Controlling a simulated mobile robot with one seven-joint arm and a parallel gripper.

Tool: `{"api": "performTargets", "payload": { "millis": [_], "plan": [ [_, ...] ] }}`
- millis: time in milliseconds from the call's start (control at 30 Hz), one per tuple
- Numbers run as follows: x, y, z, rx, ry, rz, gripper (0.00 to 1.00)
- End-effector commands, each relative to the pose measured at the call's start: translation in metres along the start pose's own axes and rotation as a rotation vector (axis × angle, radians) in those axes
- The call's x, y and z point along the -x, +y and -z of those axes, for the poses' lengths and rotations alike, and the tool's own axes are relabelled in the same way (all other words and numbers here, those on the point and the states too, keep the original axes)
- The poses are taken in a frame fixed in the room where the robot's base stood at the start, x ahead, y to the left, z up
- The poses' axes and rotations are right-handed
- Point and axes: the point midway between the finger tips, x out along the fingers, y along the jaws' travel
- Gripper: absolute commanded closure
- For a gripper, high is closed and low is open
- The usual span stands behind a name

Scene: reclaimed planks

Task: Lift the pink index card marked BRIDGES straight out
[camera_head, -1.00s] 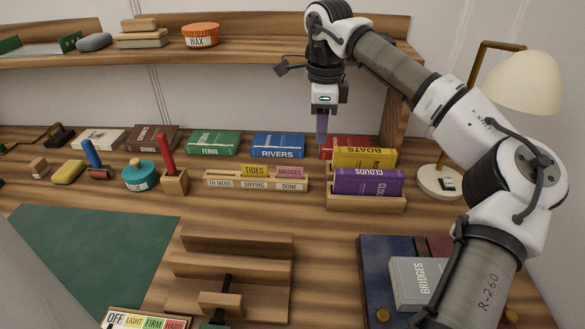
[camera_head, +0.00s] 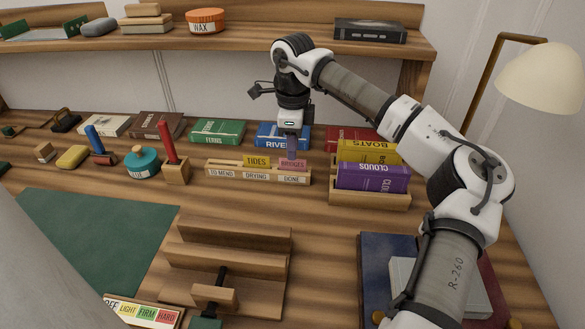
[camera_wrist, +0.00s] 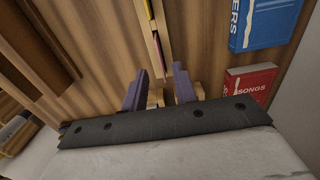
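The pink index card marked BRIDGES (camera_head: 294,164) stands upright in a low wooden card rack (camera_head: 230,175), at its right end above the DONE label. A yellow card marked TIDES (camera_head: 256,161) stands to its left in the same rack. My gripper (camera_head: 292,153) points down right at the pink card, its purple fingers overlapping the card's top in the head view. I cannot tell whether either finger touches the card.
A blue RIVERS book (camera_head: 270,134) lies just behind the rack. To the right, a wooden stand (camera_head: 370,199) holds the purple CLOUDS book (camera_head: 373,177) and yellow BOATS book (camera_head: 368,151). A red-handled tool in a wooden block (camera_head: 177,172) stands left of the rack.

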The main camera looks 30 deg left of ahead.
Motion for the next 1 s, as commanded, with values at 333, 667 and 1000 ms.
{"api": "performTargets", "payload": {
  "millis": [333,667,1000],
  "plan": [
    [-0.045,0.0,-0.001,0.001,-0.002,-0.002,0.72],
    [-0.048,-0.001,-0.001,0.001,-0.001,-0.001,0.81],
    [-0.048,-0.001,-0.001,0.001,-0.001,-0.001,1.0]
  ]
}}
